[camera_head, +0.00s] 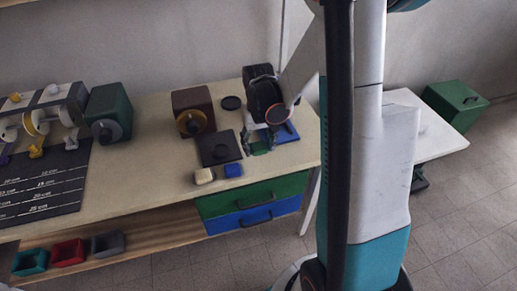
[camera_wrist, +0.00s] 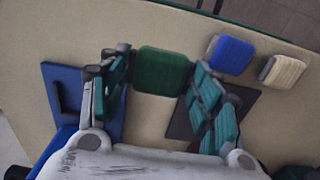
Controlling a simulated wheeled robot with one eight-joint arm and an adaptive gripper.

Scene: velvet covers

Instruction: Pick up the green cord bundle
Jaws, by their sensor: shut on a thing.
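The green cord bundle (camera_wrist: 162,76) is a dark green, rounded block in the wrist view. It sits between the two teal-padded fingers of my gripper (camera_wrist: 160,66), which are shut on it from both sides. In the head view my gripper (camera_head: 258,141) is low over the right part of the workbench, between a black square mat and a blue panel. The bundle is mostly hidden there by the fingers and wrist. I cannot tell whether it touches the table.
A blue bundle (camera_wrist: 230,54) and a cream bundle (camera_wrist: 284,72) lie close by near the bench's front edge. The black mat (camera_head: 218,148) is left of my gripper; the blue handled panel (camera_head: 288,133) is right. A brown machine (camera_head: 193,110) stands behind the mat.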

